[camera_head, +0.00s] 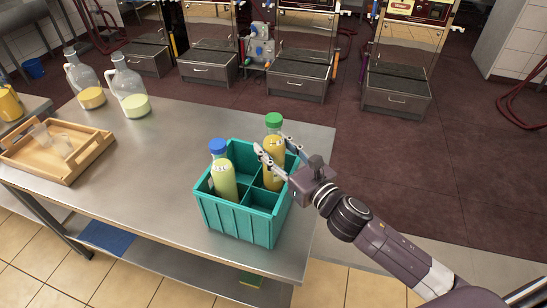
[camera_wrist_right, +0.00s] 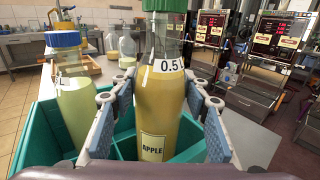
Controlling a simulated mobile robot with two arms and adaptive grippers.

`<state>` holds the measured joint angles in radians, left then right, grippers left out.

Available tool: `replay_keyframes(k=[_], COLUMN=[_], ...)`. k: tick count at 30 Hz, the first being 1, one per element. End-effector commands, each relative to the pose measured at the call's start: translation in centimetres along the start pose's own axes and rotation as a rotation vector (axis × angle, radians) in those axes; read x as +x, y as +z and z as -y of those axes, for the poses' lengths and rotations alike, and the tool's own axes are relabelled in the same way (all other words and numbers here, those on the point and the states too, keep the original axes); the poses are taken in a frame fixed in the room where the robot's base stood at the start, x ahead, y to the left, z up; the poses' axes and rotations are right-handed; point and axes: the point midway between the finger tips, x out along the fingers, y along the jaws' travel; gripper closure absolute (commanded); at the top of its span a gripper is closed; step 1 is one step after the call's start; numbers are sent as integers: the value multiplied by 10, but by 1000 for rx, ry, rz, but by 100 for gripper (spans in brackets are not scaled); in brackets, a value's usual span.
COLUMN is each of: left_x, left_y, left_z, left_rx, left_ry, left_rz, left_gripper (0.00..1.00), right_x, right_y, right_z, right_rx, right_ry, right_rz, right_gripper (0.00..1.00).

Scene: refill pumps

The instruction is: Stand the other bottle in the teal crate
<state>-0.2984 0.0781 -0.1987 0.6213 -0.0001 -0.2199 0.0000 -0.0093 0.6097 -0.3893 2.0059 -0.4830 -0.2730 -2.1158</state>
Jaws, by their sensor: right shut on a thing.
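The teal crate (camera_head: 240,222) stands on the steel table and has several compartments. A bottle with a green cap (camera_head: 273,160) and yellow contents is upright in the back right compartment; in the right wrist view its label reads APPLE (camera_wrist_right: 158,105). My right gripper (camera_head: 272,152) is shut around this bottle, a finger pad on each side. A bottle with a blue cap (camera_head: 222,175) and pale green contents stands in a left compartment; it also shows in the right wrist view (camera_wrist_right: 72,100). Whether the green-capped bottle touches the crate floor is hidden. My left gripper is not in view.
Two glass jugs (camera_head: 129,92) with pale liquid stand at the table's back left. A wooden tray (camera_head: 60,160) with clear cups lies at the left. The tabletop (camera_head: 160,165) between tray and crate is clear. Dispensing machines line the back.

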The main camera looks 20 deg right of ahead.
Motion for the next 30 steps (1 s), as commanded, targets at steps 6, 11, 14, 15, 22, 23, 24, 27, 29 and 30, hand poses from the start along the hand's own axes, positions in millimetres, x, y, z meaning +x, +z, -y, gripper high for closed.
replay_keyframes(k=[6,11,14,15,22,23,24,27,29,30], left_x=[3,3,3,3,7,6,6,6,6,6], left_y=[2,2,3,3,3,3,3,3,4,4], left_z=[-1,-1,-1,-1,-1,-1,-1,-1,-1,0], left_rx=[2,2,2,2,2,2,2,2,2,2], left_ry=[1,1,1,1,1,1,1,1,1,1], left_rz=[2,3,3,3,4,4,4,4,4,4], left_gripper=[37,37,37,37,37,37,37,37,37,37], right_x=[0,0,0,0,0,0,0,0,0,0], right_y=[-26,-34,-33,-33,-38,-40,-40,-40,-40,-40], right_z=[0,0,0,0,0,0,0,0,0,0], right_rx=[3,0,-1,-1,0,1,1,1,1,1], right_ry=[-2,1,1,1,1,-1,-1,-1,-1,-1], right_rz=[4,6,6,6,6,-1,-1,-2,-2,-2], right_gripper=[100,100,100,100,100,54,50,40,40,40])
